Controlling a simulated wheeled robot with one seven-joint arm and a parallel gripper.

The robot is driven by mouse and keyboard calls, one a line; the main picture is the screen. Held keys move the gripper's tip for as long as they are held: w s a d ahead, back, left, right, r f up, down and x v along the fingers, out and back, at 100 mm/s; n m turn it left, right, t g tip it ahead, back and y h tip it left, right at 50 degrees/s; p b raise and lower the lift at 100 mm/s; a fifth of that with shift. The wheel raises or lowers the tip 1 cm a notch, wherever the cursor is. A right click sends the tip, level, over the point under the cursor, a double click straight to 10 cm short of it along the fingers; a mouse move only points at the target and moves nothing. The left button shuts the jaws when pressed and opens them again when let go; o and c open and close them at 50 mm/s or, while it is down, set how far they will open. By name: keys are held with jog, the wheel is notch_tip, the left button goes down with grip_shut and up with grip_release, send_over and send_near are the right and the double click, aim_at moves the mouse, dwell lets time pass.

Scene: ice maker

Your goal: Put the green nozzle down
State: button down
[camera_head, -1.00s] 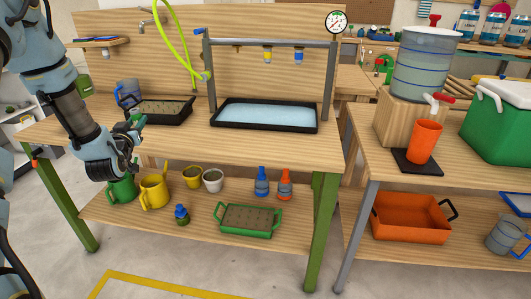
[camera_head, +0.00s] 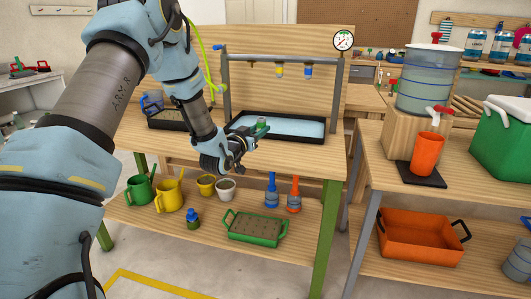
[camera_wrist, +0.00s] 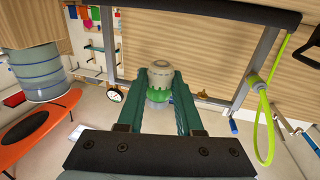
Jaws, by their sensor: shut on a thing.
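The green nozzle (camera_head: 262,125) is in my gripper (camera_head: 250,136), just in front of the black tray of water (camera_head: 240,137) and above the wooden workbench (camera_head: 300,153). In the wrist view, the nozzle (camera_wrist: 160,72) shows a pale rounded end and a green collar between the two dark green fingers of my gripper (camera_wrist: 161,82). The fingers are shut on it. The nozzle's contact with the bench is not visible.
A black soil tray (camera_head: 168,119) stands left of the water tray. Bare bench top lies at the right front. The lower shelf holds watering cans (camera_head: 168,196), pots, bottles and a green tray (camera_head: 254,229).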

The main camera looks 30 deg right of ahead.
aim_at(260, 156)
notch_tip(260, 156, down, 8)
jog(key=shift+r+p, duration=0.15)
jog(key=shift+p, duration=0.3)
jog(key=shift+f, duration=0.25)
jog(key=c, duration=0.6)
grip_release()
jog(key=shift+r, duration=0.1)
jog(key=shift+o, duration=0.2)
jog(key=shift+r, duration=0.1)
